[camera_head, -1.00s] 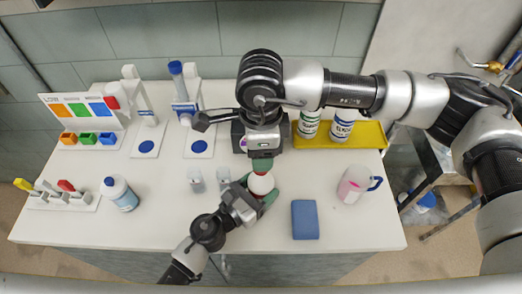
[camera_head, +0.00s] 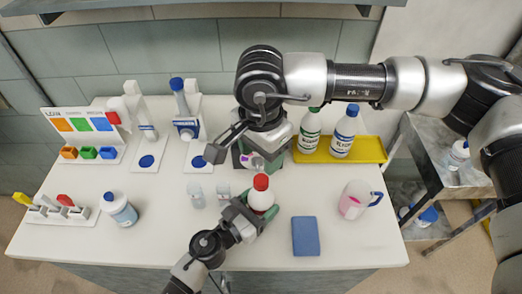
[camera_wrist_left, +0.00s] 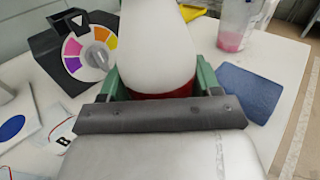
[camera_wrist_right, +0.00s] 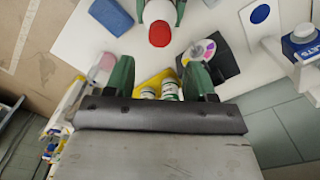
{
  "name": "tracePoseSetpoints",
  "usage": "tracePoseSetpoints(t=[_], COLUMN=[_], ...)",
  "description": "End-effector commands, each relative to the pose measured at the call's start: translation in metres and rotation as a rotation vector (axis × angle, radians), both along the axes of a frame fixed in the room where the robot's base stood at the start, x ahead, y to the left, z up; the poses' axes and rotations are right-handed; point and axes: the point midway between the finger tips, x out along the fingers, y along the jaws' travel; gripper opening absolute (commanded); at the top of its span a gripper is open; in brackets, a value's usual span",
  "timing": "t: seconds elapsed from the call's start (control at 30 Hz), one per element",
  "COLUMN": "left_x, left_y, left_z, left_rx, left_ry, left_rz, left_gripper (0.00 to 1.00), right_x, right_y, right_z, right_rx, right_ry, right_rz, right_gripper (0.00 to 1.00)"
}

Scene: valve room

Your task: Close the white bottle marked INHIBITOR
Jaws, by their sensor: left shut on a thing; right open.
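The white bottle (camera_head: 262,201) with a red cap (camera_head: 261,182) stands upright near the table's front middle. The cap sits on its top; I cannot tell how tight it is. No lettering on it is readable. My left gripper (camera_head: 252,212) is shut around the bottle's side. The left wrist view shows the white body (camera_wrist_left: 158,50) between the green fingers, with a red band low down. My right gripper (camera_wrist_right: 160,80) is open and empty, above and behind the bottle. The right wrist view shows the red cap (camera_wrist_right: 160,34) in front of its fingers, apart from them.
Two small clear vessels (camera_head: 197,196) stand left of the bottle. A blue pad (camera_head: 305,236) and a pink-filled jug (camera_head: 355,199) are to its right. A dark box with a coloured dial (camera_wrist_left: 88,50) stands behind. A yellow tray (camera_head: 369,150) holds bottles at the back right.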

Motion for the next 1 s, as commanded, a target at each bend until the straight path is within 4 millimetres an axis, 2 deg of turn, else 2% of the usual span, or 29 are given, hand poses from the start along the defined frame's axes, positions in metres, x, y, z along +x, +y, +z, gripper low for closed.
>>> tracePoseSetpoints(t=[0.17, 0.27, 0.7, 1.0], left_x=[0.000, 0.000, 0.000, 0.000], left_y=[0.000, 0.000, 0.000, 0.000], left_z=[0.000, 0.000, 0.000, 0.000], left_rx=[0.000, 0.000, 0.000, 0.000], left_ry=[0.000, 0.000, 0.000, 0.000], left_rz=[0.000, 0.000, 0.000, 0.000], left_gripper=[0.00, 0.00, 0.00, 0.00], right_x=[0.000, 0.000, 0.000, 0.000], right_y=[0.000, 0.000, 0.000, 0.000], right_z=[-0.002, -0.010, -0.071, -0.081], right_rx=[-0.001, -0.001, -0.002, 0.000], right_ry=[0.001, 0.003, 0.002, 0.000], right_rz=[-0.002, -0.003, -0.004, -0.003], right_gripper=[0.55, 0.55, 0.55, 0.55])
